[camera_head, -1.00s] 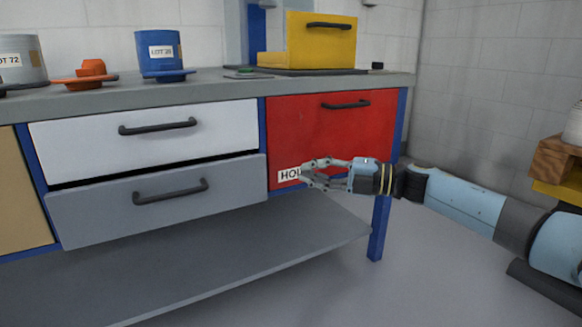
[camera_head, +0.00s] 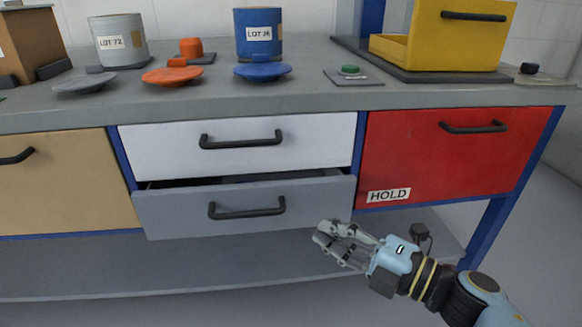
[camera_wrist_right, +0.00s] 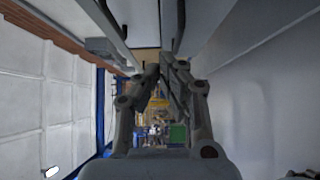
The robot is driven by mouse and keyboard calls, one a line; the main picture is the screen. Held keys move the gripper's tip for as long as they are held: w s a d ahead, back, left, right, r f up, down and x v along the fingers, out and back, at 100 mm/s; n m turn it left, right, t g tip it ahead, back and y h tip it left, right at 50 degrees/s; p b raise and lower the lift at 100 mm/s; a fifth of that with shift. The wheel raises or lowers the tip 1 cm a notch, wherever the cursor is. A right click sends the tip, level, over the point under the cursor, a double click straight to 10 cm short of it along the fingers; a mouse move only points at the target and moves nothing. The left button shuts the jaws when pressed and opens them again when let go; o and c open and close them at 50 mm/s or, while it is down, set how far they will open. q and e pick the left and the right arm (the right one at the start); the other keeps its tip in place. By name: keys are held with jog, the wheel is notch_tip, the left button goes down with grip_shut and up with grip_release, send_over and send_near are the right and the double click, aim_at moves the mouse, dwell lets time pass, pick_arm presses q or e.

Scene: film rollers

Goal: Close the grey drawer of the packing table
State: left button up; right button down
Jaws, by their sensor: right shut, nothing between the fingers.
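The grey drawer (camera_head: 170,212) of the packing table sits under the white drawer (camera_head: 165,150) in the head view. It stands partly out, with a dark gap above its front. Its dark bar handle (camera_head: 247,209) is on the middle of the front. My right gripper (camera_head: 322,232) is below and in front of the drawer's right end, its fingers pointing left; I cannot tell whether it touches. It is shut and empty. In the right wrist view its fingers (camera_wrist_right: 163,72) come together in the middle. My left gripper is not in view.
A red door (camera_head: 440,155) marked HOLD is on the right, a tan drawer (camera_head: 60,185) on the left. A grey lower shelf (camera_head: 200,275) runs beneath the drawers.

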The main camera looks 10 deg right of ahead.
aim_at(279, 181)
jog(key=b+x, duration=0.1)
jog(key=x, duration=0.3)
jog(key=b+x, duration=0.1)
jog(key=x, duration=0.2)
jog(key=w+d+b+x, duration=0.1)
jog(key=x, duration=0.3)
jog(key=shift+w+a+f+b, duration=0.25)
jog(key=shift+f+b, duration=0.05)
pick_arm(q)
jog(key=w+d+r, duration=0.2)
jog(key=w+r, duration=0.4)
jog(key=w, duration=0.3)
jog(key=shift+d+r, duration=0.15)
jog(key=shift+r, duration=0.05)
pick_arm(e)
jog(key=shift+w+r, duration=0.15)
jog(key=shift+w, duration=0.4)
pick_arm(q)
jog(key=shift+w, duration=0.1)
pick_arm(e)
jog(key=shift+w, duration=0.1)
jog(key=w, duration=0.4)
jog(key=shift+w+b, duration=0.35)
jog(key=shift+w, duration=0.05)
jog(key=shift+r, duration=0.15)
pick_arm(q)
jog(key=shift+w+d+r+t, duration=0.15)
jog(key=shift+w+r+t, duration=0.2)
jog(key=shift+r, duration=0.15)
